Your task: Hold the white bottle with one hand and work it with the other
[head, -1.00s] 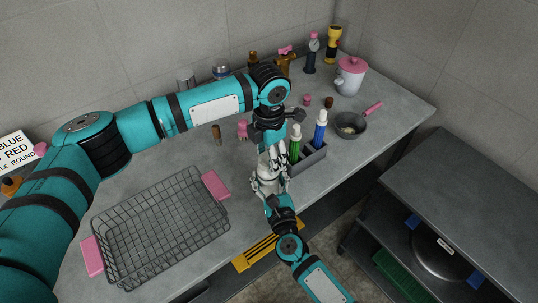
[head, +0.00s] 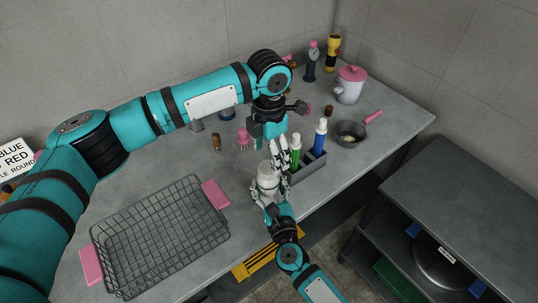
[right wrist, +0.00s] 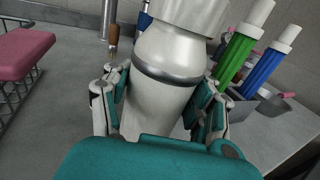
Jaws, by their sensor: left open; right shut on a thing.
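The white bottle (head: 267,180) stands upright near the front edge of the counter, right of the wire basket. My right gripper (head: 266,194) comes from the front and is shut around its body. In the right wrist view the bottle (right wrist: 163,75) fills the middle, with a grey band around it and a finger of the right gripper (right wrist: 160,108) on each side; its top is cut off. My left gripper (head: 284,164) is open, pointing down just right of and behind the bottle's top. Whether its fingers touch the bottle is unclear.
A grey holder (head: 311,166) with green (head: 296,151) and blue (head: 321,136) white-capped bottles stands close on the right. The wire basket (head: 160,235) with pink handles lies left. A small pan (head: 351,133) and pink-lidded pot (head: 349,86) are farther right.

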